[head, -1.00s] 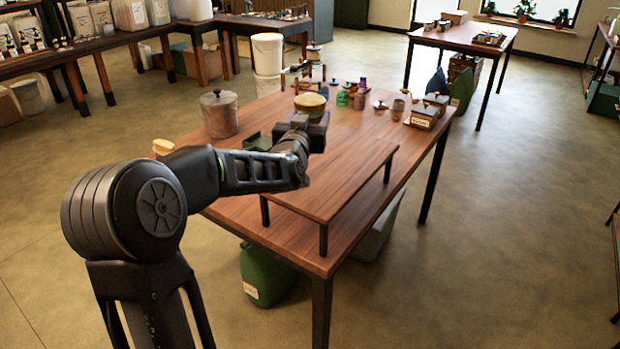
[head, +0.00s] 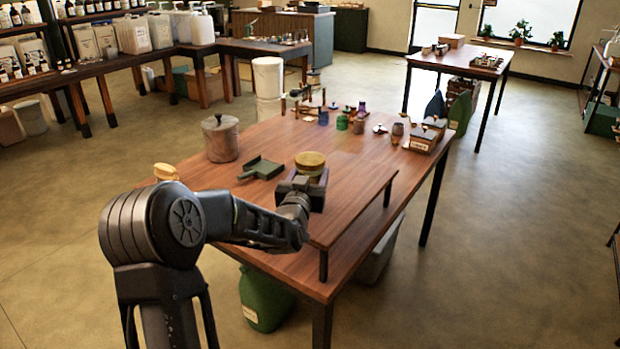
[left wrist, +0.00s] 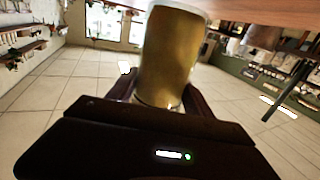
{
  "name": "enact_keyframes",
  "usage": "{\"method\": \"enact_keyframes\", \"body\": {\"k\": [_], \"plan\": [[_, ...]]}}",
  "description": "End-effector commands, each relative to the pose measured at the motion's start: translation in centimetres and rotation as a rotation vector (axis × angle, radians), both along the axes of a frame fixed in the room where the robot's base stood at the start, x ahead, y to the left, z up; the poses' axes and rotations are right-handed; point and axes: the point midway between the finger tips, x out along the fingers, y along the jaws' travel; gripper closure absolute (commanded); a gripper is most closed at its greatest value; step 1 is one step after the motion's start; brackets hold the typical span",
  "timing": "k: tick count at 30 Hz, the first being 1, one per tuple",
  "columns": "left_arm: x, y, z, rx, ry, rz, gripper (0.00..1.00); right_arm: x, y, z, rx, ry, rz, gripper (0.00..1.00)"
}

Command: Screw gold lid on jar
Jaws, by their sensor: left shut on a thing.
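My left gripper (head: 305,186) is shut on a jar, seen from the head over the table (head: 230,200). The jar (head: 310,168) has a gold-yellow round top in the head view. In the left wrist view the jar (left wrist: 170,58) is a yellowish-brown cylinder with clear glassy edges, between the fingers (left wrist: 160,104). I cannot tell whether the gold top is a lid or the contents. Another yellow round thing (head: 165,172) sits at the table's left edge, partly behind my arm; I cannot tell if it is a lid. My right gripper is not in view.
A low wooden riser (head: 352,205) stands on the table to the right. A grey lidded pot (head: 220,138) and a dark green dustpan-like scoop (head: 262,168) are at left. Small jars (head: 342,122) and labelled boxes (head: 423,138) are towards the back. Bare tabletop lies in the middle.

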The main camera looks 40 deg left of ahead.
Motion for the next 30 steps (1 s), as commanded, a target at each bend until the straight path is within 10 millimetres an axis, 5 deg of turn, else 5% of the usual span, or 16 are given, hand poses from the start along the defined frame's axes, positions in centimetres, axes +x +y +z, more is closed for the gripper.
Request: {"method": "enact_keyframes", "body": {"k": [16,17,24,30], "plan": [[0.0,0.0,-1.6,0.002,-0.005,0.001,1.00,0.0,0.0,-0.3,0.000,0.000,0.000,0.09],[0.0,0.0,-1.6,0.001,-0.002,0.001,0.38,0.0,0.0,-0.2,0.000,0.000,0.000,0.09],[0.0,0.0,-1.6,0.000,-0.001,0.001,0.19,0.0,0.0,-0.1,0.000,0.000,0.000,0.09],[0.0,0.0,-1.6,0.000,-0.001,0.001,0.19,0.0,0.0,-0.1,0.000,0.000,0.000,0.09]]}}
